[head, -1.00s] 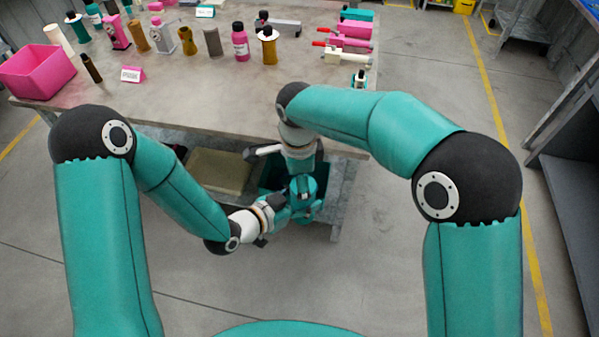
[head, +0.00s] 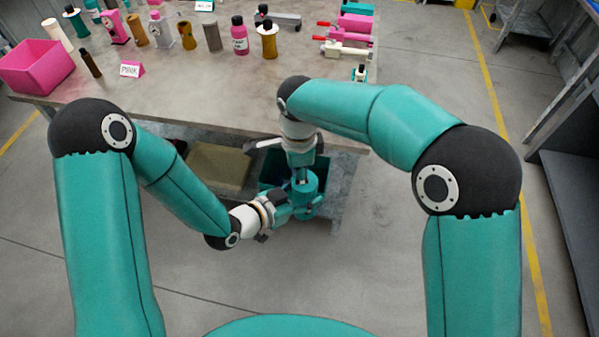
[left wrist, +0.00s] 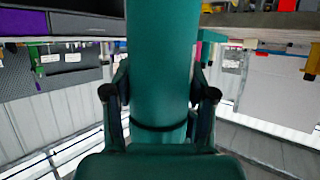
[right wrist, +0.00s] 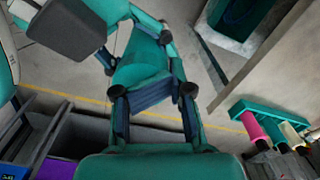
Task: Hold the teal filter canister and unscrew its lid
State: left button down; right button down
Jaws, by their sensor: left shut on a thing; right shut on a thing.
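The teal filter canister (head: 306,188) shows in the head view below the bench's front edge, between my two grippers. In the left wrist view the canister (left wrist: 162,60) is a long smooth teal cylinder with a dark band low on it. My left gripper (left wrist: 160,95) is shut around its side. My right gripper (right wrist: 153,92) is shut on the canister's lid end, coming from above in the head view. In the right wrist view a dark blue band crosses between its fingers beside a teal surface (right wrist: 142,68). I cannot tell whether the lid has turned.
The bench (head: 150,95) carries several bottles, a pink bin (head: 36,66) and a pink label card (head: 131,69). Its front edge and lower shelf, with a tan tray (head: 218,166), are close to both wrists. Open floor lies to the right.

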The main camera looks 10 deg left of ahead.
aim_at(310, 185)
jog(key=n, duration=0.1)
jog(key=s+n, duration=0.1)
jog(key=n, duration=0.1)
jog(key=shift+s+f+n, duration=0.1)
jog(key=shift+s+n, duration=0.05)
jog(key=shift+n, duration=0.15)
jog(key=n, duration=0.4)
jog(key=shift+s, duration=0.3)
jog(key=n, duration=0.4)
jog(key=shift+s+d+n, duration=0.1)
jog(key=shift+s+n, duration=0.2)
jog(key=shift+n, duration=0.1)
jog(key=n, duration=0.4)
jog(key=shift+s+d, duration=0.2)
jog(key=shift+d, duration=0.1)
jog(key=n, duration=0.4)
jog(key=shift+s+d+n, duration=0.1)
jog(key=shift+d+n, duration=0.2)
jog(key=n, duration=0.4)
jog(key=shift+d, duration=0.3)
jog(key=n, duration=0.4)
jog(key=shift+d+n, duration=0.25)
jog(key=shift+n, duration=0.05)
jog(key=n, duration=0.4)
jog(key=shift+w+d+n, duration=0.2)
jog(key=shift+w+n, duration=0.1)
jog(key=shift+w, duration=0.05)
jog(key=shift+r, duration=0.35)
